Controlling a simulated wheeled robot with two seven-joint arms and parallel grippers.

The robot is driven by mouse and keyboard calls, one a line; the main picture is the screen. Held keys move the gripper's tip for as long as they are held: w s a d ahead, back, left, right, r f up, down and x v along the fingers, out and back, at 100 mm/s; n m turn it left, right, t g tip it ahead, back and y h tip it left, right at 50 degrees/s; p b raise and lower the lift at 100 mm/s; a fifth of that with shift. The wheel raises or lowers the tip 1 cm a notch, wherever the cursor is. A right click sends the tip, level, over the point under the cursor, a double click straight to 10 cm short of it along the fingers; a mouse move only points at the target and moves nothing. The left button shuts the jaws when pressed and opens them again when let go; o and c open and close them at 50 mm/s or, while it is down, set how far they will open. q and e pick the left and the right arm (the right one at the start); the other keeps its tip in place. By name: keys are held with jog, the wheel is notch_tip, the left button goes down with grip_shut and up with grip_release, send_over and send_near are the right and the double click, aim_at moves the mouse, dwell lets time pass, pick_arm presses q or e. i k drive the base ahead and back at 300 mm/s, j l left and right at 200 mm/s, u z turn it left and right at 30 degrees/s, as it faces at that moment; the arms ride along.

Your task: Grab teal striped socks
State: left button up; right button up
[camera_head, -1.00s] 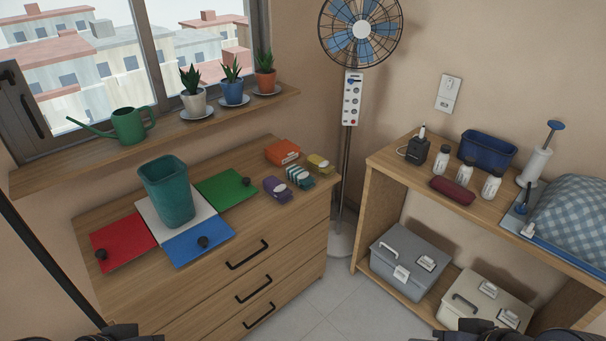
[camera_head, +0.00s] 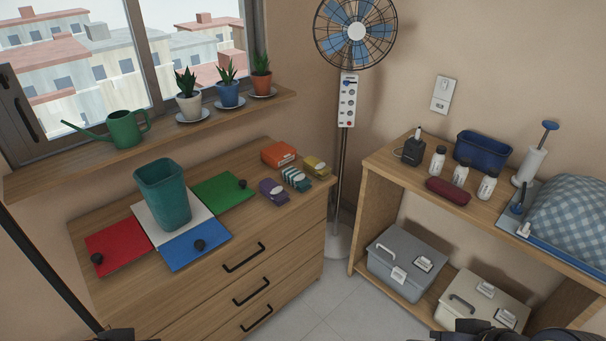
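The teal striped socks (camera_head: 296,179) lie as a folded bundle with white bands on the right part of the wooden dresser top. They sit between a purple sock bundle (camera_head: 273,191) and a yellow one (camera_head: 317,167), with an orange one (camera_head: 279,154) behind. Only dark parts of my arms show at the bottom edge, one at the left and one at the right. The fingers of both grippers are out of view, and nothing touches the socks.
A teal bin (camera_head: 164,196) stands on a white mat (camera_head: 144,218) among red, blue and green mats with dark knobs. The dresser (camera_head: 290,232) has handles on its front. A standing fan (camera_head: 345,130) is behind its right end. A wooden shelf (camera_head: 369,200) with boxes stands right.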

aim_at(292, 175)
jog(key=i+u, duration=0.1)
jog(key=u, duration=0.3)
jog(key=l+u, duration=0.1)
jog(key=u, duration=0.25)
jog(key=i+l+u, duration=0.1)
jog(key=u, duration=0.3)
jog(key=i+l+u, duration=0.15)
jog(key=l, duration=0.2)
jog(key=i+l+u, duration=0.2)
jog(key=l, duration=0.2)
jog(key=l+u, duration=0.15)
jog(key=l, duration=0.2)
jog(key=i+l+u, duration=0.15)
jog(key=l, duration=0.6)
jog(key=i+l, duration=0.1)
jog(key=l, duration=0.3)
